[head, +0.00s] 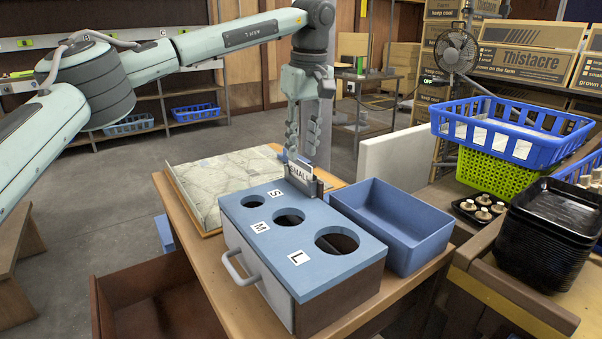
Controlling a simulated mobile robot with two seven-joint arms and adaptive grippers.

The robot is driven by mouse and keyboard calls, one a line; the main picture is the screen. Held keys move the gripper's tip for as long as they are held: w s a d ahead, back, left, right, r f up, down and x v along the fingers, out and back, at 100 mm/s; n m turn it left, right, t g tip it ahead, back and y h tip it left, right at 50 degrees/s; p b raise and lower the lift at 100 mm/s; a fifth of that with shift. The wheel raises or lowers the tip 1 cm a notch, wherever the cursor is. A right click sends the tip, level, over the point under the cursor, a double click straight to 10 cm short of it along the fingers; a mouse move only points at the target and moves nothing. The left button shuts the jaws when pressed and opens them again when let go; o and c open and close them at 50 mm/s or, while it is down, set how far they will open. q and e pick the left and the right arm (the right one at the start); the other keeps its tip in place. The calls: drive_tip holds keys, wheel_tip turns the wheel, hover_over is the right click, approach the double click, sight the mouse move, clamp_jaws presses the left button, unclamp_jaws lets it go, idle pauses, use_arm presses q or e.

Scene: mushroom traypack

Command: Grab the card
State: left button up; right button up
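A white card (300,172) printed "SMALL" stands upright at the back edge of the blue-topped sorting box (262,237), with a small dark holder (317,188) beside it. My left gripper (301,155) points straight down just above the card. Its two fingers are apart, with a gap between them and nothing seen held. The fingertips are close to the card's top edge; I cannot tell whether they touch it. My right gripper is not in view.
The sorting box has three holes marked S, M and L. A blue bin (428,246) stands to its right and a grey patterned tray (178,184) behind left. Black trays (545,245), mushrooms (484,200) and a blue crate (510,143) are at right.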

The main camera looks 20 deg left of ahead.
sight(300, 173)
use_arm(q)
drive_tip(key=shift+a+f, duration=0.2)
drive_tip(key=shift+f, duration=1.35)
drive_tip(key=shift+w+f+p, duration=0.1)
drive_tip(key=shift+f+p, duration=0.15)
drive_tip(key=shift+p, duration=0.05)
drive_tip(key=shift+c, duration=0.3)
clamp_jaws()
